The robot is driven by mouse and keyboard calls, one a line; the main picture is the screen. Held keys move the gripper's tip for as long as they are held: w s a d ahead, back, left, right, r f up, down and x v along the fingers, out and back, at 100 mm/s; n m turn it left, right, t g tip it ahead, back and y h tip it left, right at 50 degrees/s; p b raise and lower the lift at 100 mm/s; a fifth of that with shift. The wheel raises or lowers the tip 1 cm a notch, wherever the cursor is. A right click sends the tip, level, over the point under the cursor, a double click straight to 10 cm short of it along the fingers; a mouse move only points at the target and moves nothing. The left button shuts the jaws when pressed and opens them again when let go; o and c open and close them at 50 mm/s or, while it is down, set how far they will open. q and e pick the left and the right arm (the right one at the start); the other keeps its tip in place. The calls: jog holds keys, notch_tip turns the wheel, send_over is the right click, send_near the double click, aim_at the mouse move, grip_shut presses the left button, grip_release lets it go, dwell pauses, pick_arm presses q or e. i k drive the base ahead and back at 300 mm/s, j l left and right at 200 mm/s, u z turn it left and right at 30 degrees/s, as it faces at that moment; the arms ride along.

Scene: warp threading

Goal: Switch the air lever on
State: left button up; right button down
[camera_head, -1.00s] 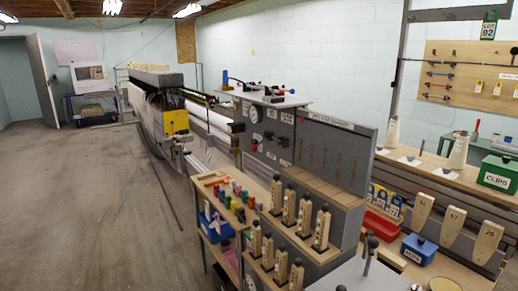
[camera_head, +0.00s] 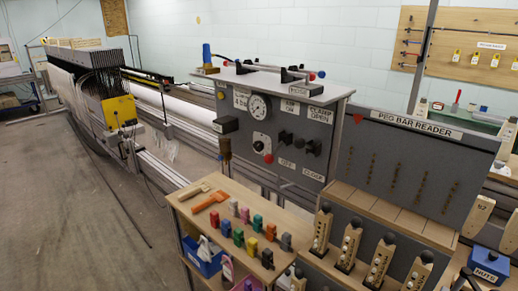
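A grey control panel (camera_head: 240,128) stands in the middle of the head view. It carries a round white gauge (camera_head: 259,107), a small red-tipped control (camera_head: 268,158) below it, and two black knobs (camera_head: 298,142) beside CLAMP OPEN and CLOSE labels. An upright blue handle (camera_head: 207,53) stands at the left end of the panel's top. A brown and black fitting (camera_head: 225,149) sticks out at the panel's left edge. I cannot tell for sure which of these is the air lever; the small labels are too blurred to read. Neither gripper is in view.
A wooden-topped cart (camera_head: 225,205) with coloured pegs stands in front of the panel. A peg bar reader (camera_head: 420,165) adjoins it on the right, with wooden blocks below. A long machine with a yellow end (camera_head: 119,110) lies to the left. Open floor (camera_head: 70,220) fills the left front.

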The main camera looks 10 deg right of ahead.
aim_at(269, 159)
jog(key=i+j+z, duration=0.15)
jog(key=i+j, duration=0.8)
jog(key=j, duration=0.15)
